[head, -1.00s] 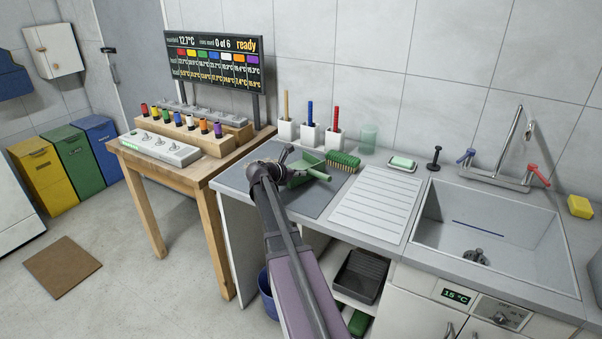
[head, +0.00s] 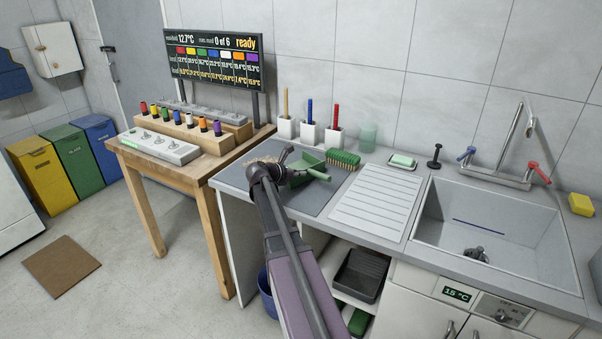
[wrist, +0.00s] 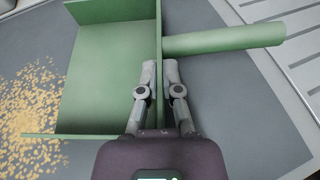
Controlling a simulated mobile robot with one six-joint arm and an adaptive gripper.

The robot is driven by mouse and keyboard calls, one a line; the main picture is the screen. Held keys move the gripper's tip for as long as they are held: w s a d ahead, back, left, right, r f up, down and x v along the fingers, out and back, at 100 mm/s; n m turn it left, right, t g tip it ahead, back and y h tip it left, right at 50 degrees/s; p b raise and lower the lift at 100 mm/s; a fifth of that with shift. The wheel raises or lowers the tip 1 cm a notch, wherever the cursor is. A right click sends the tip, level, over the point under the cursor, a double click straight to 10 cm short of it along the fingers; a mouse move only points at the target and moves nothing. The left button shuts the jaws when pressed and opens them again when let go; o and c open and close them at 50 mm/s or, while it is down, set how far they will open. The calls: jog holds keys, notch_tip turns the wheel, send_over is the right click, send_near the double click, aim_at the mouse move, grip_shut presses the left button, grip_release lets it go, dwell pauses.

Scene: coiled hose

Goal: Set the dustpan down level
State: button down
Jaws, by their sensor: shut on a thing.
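The green dustpan (head: 306,162) is over the dark grey mat on the counter. In the wrist view its flat pan (wrist: 105,75) fills the upper left, and its round handle (wrist: 225,38) points right. My gripper (wrist: 160,66) is shut on the pan's back wall, near the handle's base, with one finger on each side of the wall. In the head view my gripper (head: 286,157) is partly hidden by my arm. The pan looks empty and about level. I cannot tell whether its underside touches the mat.
Yellowish crumbs (wrist: 35,100) lie on the mat (head: 235,176) left of the pan. A green brush (head: 343,158) lies close behind the handle. White holders (head: 310,133) stand along the wall. The ribbed drainboard (head: 375,205) and sink (head: 490,225) are to the right.

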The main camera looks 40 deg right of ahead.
jog(key=shift+f, duration=0.1)
jog(key=c, duration=0.7)
grip_release()
